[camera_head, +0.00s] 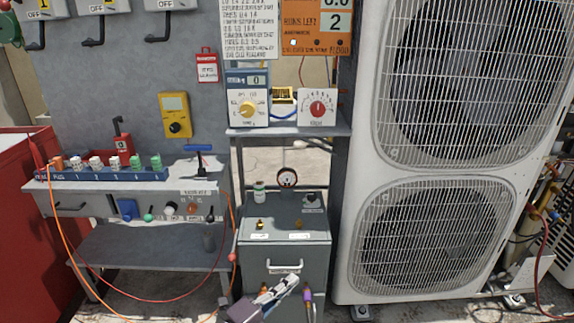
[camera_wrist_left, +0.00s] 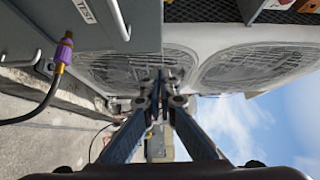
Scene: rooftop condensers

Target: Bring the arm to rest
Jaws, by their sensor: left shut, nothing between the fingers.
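My left gripper (camera_head: 288,281) is low in the head view, in front of the lower part of the grey cabinet (camera_head: 255,285). Its fingers point up and to the right, below the cabinet's handle (camera_head: 284,266). In the left wrist view the two fingers (camera_wrist_left: 160,82) meet at their tips with nothing between them. My right gripper shows in neither view.
A purple-ended hose (camera_head: 307,295) is close right of my left gripper; it also shows in the wrist view (camera_wrist_left: 63,50). A large condenser (camera_head: 350,200) stands to the right. A workbench (camera_head: 150,255) with an orange cable stands left, beside a red cabinet (camera_head: 25,230).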

